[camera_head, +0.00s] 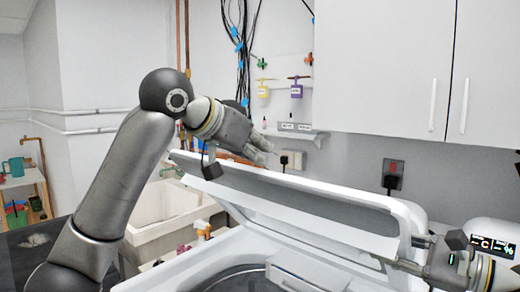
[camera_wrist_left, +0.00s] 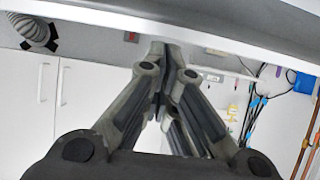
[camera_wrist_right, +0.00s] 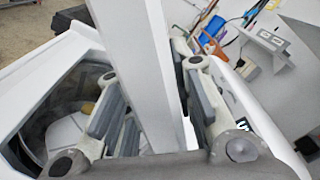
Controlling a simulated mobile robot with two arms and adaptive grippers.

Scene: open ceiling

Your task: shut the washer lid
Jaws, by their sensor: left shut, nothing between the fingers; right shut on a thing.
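The white washer lid (camera_head: 310,208) is raised and tilted over the open top of the washer (camera_head: 185,268). The dark drum opening (camera_head: 235,280) shows below it. My left gripper (camera_head: 268,150) is shut and empty, just behind and above the lid's upper edge in the head view. In the left wrist view its fingers (camera_wrist_left: 163,55) meet close under a pale edge, likely the lid (camera_wrist_left: 120,18). My right gripper (camera_head: 385,258) is at the lid's right side. In the right wrist view its fingers (camera_wrist_right: 152,100) straddle the lid's white side edge (camera_wrist_right: 135,50) and are shut on it.
A utility sink (camera_head: 160,225) stands left of the washer. Wall cabinets (camera_head: 400,70) hang above right. Sockets, pipes and dark cables (camera_head: 243,50) line the back wall. A rounded white appliance with a display (camera_head: 495,240) is at the right.

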